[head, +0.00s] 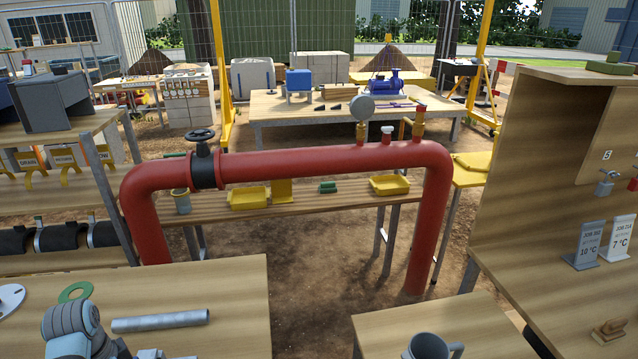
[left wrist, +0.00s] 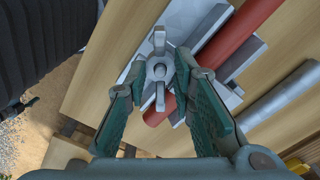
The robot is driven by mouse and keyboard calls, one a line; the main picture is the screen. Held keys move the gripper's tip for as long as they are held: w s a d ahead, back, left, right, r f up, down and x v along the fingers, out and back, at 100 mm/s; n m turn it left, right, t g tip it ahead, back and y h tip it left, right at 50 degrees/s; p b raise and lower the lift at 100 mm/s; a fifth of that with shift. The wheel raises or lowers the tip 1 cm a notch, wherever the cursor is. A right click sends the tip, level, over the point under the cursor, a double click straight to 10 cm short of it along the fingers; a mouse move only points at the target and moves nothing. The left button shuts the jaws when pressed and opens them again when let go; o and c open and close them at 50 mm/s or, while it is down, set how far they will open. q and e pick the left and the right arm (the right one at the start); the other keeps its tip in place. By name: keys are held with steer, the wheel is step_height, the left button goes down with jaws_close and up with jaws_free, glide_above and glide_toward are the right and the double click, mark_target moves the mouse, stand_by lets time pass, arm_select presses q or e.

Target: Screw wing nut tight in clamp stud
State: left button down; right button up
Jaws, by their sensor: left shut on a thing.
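In the left wrist view, a grey metal wing nut (left wrist: 159,72) stands on end between my left gripper's (left wrist: 160,92) green-padded fingertips, its two wings pointing up and down in the picture. My left gripper is shut on it. The clamp stud appears at the nut's centre, but I cannot tell how deep the thread is engaged. Behind the nut, grey clamp plates (left wrist: 212,25) lie along a red pipe (left wrist: 238,40). My right gripper is not in view.
In the head view, a wooden bench holds a grey tube (head: 160,320) and a green ring (head: 75,292). A large red pipe (head: 300,163) with a black valve arches beyond it. A grey mug (head: 425,346) stands on the bench at the lower right.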

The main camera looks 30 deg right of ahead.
arm_select(q)
steer(key=m, duration=0.9)
steer(key=c, duration=1.3)
jaws_free()
steer(key=shift+f, duration=0.1)
steer(key=shift+o, duration=0.5)
